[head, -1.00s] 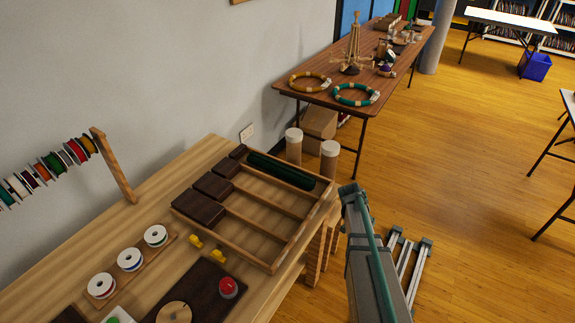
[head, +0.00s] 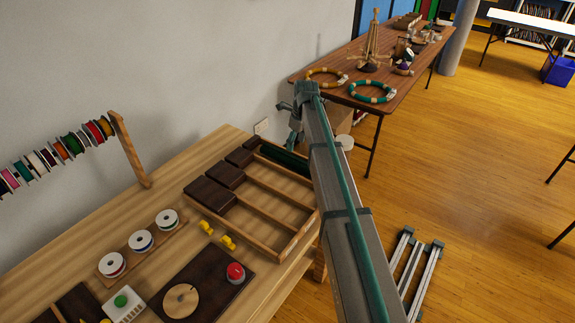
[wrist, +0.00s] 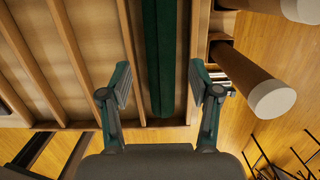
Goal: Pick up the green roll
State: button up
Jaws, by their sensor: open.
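The green roll (head: 283,157) is dark green and lies in the far slot of a wooden tray (head: 296,237) on the workbench. My arm hides its right part in the head view. In the wrist view the green roll (wrist: 161,50) runs lengthwise up the picture, between the lines of my two fingers. My gripper (head: 296,122) is above the far end of the tray. In the wrist view my gripper (wrist: 160,86) is open and empty, with one finger on each side of the roll's near end. Its height above the roll is hard to tell.
Tubes with white caps (wrist: 271,98) stand close to the right of my gripper in the wrist view. Dark blocks (head: 209,193) fill the tray's left ends. A red button (head: 235,272) and white spools (head: 141,241) are nearer. A brown table (head: 392,62) stands behind.

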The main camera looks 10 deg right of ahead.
aim_at(293, 158)
jog(key=shift+w+a+f+p, duration=0.15)
jog(key=shift+f+p, duration=0.45)
jog(key=shift+f, duration=1.1)
jog(key=shift+w+a+f+p, duration=0.15)
jog(key=shift+f+p, duration=0.4)
jog(key=shift+f, duration=1.2)
jog(key=shift+w+a+f+p, duration=0.15)
jog(key=shift+f+p, duration=0.45)
jog(key=shift+f, duration=1.1)
jog(key=c, duration=0.9)
jog(key=shift+c, duration=0.3)
jog(key=shift+r, duration=0.15)
